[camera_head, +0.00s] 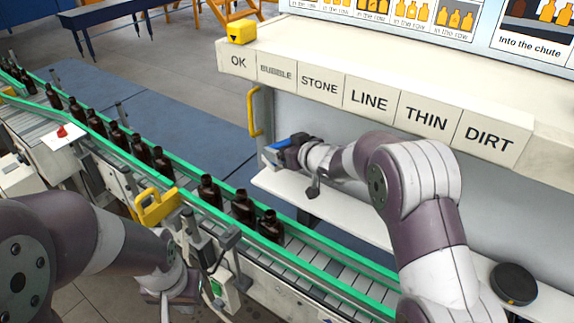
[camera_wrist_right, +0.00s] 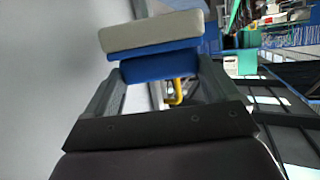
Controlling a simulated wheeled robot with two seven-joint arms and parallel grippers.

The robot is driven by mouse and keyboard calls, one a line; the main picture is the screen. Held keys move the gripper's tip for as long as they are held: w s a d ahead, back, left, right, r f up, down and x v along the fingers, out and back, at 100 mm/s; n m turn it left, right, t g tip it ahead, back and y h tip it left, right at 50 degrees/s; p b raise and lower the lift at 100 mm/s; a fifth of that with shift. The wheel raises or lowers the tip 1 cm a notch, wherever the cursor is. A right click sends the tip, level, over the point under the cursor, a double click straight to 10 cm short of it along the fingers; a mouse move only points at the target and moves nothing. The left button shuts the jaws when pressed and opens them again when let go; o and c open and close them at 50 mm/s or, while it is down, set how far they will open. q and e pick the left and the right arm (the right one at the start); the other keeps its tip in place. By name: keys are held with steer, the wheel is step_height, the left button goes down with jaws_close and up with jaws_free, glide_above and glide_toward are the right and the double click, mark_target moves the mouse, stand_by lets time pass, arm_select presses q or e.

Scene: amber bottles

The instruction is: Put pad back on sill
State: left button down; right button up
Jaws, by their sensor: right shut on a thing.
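The pad (camera_wrist_right: 152,34) is a block with a pale grey layer and a blue layer. My right gripper (camera_wrist_right: 160,82) is shut on its blue part, and the pale layer faces away from me. In the head view the pad (camera_head: 279,145) is small and blue at the tip of my right gripper (camera_head: 283,150). It is held above the left end of a narrow white sill (camera_head: 345,218), apart from it as far as I can see. My left gripper (camera_head: 168,297) is low beside the conveyor, partly cut off, and its fingers are unclear.
A green-railed conveyor (camera_head: 290,262) carries several amber bottles (camera_head: 243,207). A labelled white shelf (camera_head: 345,65) with a yellow block (camera_head: 241,31) overhangs the sill. A yellow handle (camera_head: 253,112) is left of the pad. A black round disc (camera_head: 514,282) lies at the right.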

step_height(320, 180, down, 6)
steer(key=shift+f+p, duration=0.15)
steer(key=shift+p, duration=0.15)
steer(key=shift+w+d+f+p, duration=0.1)
steer(key=shift+w+f+p, duration=0.05)
steer(key=shift+p, duration=0.35)
steer(key=shift+f+b, duration=0.3)
steer(key=o, duration=0.9)
steer(key=shift+r, duration=0.15)
steer(key=shift+r, duration=0.1)
steer(key=b+v, duration=0.2)
steer(key=v, duration=1)
